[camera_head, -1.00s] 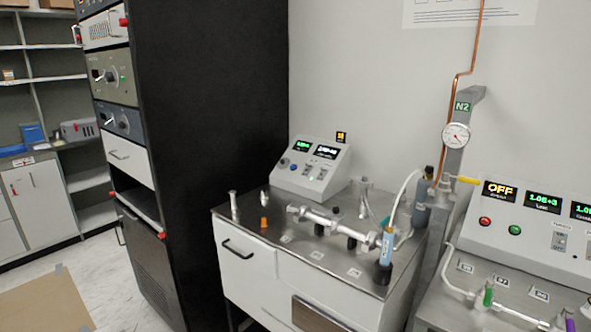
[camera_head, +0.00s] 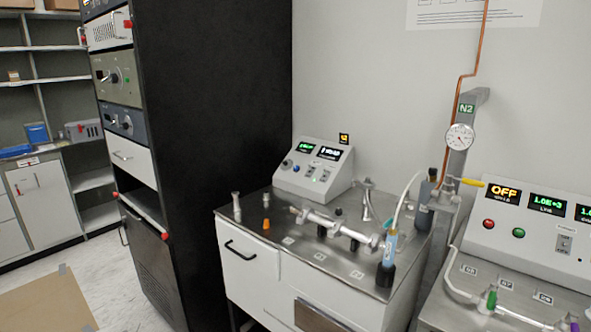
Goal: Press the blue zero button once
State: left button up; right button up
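A white sloped console (camera_head: 335,181) stands at the back of the steel-topped bench. Its front carries two small lit displays, a round grey-blue knob (camera_head: 287,163), a small blue button (camera_head: 296,169) beside the knob, and small switches. The lettering by the button is too small to read. Neither of my grippers is in the head view, and nothing covers the console front.
A metal tube assembly (camera_head: 335,226), small fittings and an orange cap (camera_head: 266,224) lie on the bench (camera_head: 345,277) before the console. A tall black rack (camera_head: 215,130) stands at left. Another console (camera_head: 515,235) with red and green buttons stands at right.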

pick_arm(q)
grip_shut()
dwell(1.0)
jog(key=shift+w+d, duration=0.15)
